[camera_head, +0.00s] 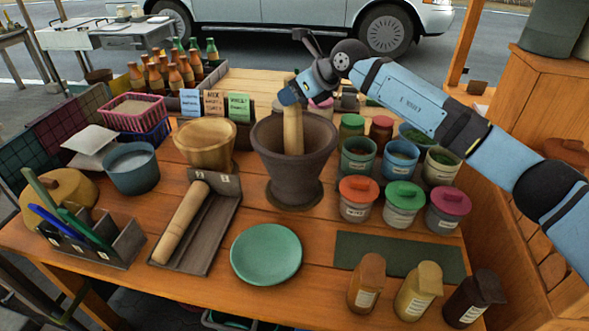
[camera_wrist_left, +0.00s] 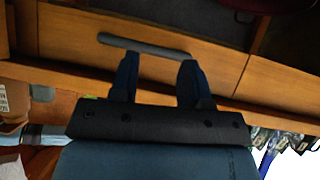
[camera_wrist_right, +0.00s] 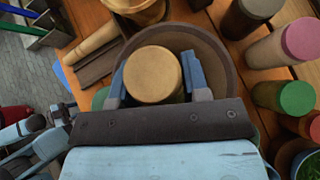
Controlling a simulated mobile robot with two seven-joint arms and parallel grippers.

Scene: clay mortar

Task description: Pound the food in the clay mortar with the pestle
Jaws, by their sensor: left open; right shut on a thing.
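The dark clay mortar (camera_head: 293,165) stands on the wooden table near its middle. The light wooden pestle (camera_head: 293,130) is upright with its lower end inside the mortar. My right gripper (camera_head: 294,92) is shut on the pestle near its top. In the right wrist view the pestle's round top (camera_wrist_right: 153,75) sits between the two fingers (camera_wrist_right: 153,85), with the mortar's rim (camera_wrist_right: 222,50) around it. The food inside the mortar is hidden. My left gripper (camera_wrist_left: 155,75) is open and empty, in front of a wooden drawer front with a grey handle (camera_wrist_left: 143,47); it is out of the head view.
A wooden bowl (camera_head: 205,143) stands left of the mortar, and several lidded jars (camera_head: 358,200) stand close on its right. A green plate (camera_head: 266,254) lies in front. A rolling pin (camera_head: 180,222) lies in a dark tray (camera_head: 217,225) at front left. Bottles (camera_head: 165,75) stand behind.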

